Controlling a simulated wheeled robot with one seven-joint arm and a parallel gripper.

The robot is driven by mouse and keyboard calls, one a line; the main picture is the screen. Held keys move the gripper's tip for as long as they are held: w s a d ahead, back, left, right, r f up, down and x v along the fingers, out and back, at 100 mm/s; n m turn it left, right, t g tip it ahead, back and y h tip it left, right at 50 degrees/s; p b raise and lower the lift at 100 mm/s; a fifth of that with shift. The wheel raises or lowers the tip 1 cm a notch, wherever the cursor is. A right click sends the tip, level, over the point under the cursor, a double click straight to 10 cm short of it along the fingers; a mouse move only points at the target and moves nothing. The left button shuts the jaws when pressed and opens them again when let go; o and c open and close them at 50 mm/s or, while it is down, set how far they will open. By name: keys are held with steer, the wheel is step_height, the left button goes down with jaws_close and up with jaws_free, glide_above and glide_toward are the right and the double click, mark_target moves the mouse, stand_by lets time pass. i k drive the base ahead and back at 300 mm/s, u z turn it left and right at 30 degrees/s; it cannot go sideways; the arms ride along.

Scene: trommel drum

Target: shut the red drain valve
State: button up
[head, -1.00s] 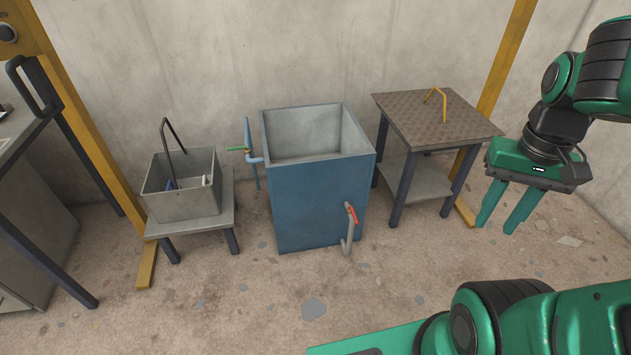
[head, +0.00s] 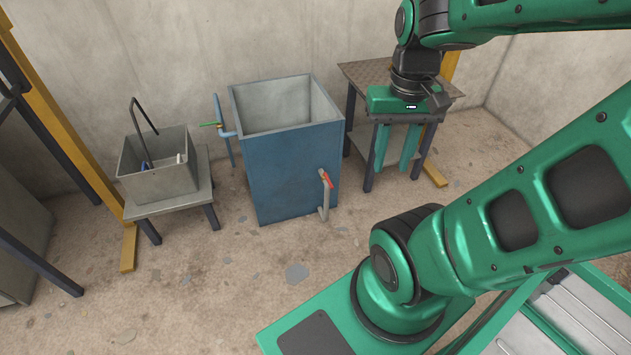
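The red drain valve (head: 326,179) is a small red lever at the top of a grey drain pipe (head: 324,200). The pipe comes out of the front of the blue tank (head: 285,170), low and near its right corner. The lever slants down to the right; whether the valve is open or shut I cannot tell. My gripper (head: 396,168) points down, with its two green fingers apart and nothing between them. It is to the right of the valve, in front of the small table, and touches nothing that I can see.
A side table (head: 357,72) stands right of the tank, partly hidden by my arm. A green-handled valve (head: 211,125) is on a blue pipe at the tank's left. A grey bin (head: 160,180) sits on a low stand at the left. Floor before the tank is clear.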

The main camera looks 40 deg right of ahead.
mark_target(325, 175)
steer(key=z, duration=0.05)
steer(key=k, duration=1.5)
steer(key=z, duration=0.55)
steer(key=i, duration=1.35)
steer(key=u, duration=0.1)
